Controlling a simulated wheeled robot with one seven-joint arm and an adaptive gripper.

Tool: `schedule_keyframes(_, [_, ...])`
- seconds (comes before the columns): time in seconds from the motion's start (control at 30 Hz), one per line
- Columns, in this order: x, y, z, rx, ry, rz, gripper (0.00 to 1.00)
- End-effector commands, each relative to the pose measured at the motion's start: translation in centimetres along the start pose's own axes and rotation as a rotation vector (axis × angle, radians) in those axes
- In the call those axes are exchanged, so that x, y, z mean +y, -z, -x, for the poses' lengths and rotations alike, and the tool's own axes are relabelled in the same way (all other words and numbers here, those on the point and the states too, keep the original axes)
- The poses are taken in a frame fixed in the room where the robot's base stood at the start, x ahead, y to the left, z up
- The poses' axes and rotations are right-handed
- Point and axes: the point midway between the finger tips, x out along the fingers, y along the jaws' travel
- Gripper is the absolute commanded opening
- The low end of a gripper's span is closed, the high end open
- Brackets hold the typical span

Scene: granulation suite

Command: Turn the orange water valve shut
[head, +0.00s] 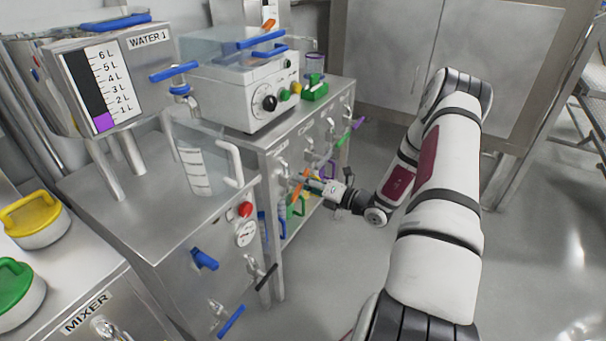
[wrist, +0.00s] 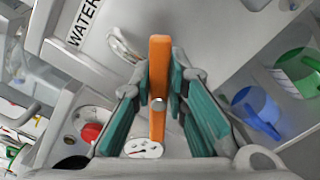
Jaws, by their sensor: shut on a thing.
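The orange water valve handle (wrist: 159,58) is a straight bar that runs up and down the middle of the wrist view. My gripper (wrist: 160,85) has its teal-padded fingers on either side of the bar and is shut on it. In the head view the orange handle (head: 297,190) shows small on the front of the steel cabinet, with my gripper (head: 314,185) at it. The finger contact is too small to make out there. Part of the handle's lower end is hidden near the gripper's body in the wrist view.
A red button (wrist: 91,132) and a round gauge (wrist: 143,149) sit near the handle. Green (wrist: 297,67) and blue (wrist: 255,110) containers are at the right of the wrist view. A clear jug (head: 203,165) stands on the counter. Open floor (head: 330,265) lies in front.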

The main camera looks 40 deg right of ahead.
Motion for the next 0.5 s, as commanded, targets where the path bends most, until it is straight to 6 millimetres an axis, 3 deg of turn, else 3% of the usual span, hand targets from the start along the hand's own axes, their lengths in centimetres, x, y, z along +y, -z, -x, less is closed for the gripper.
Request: schedule_keyframes(0.5, [-0.38,0.26,-0.02,0.004,-0.008,-0.456,0.00])
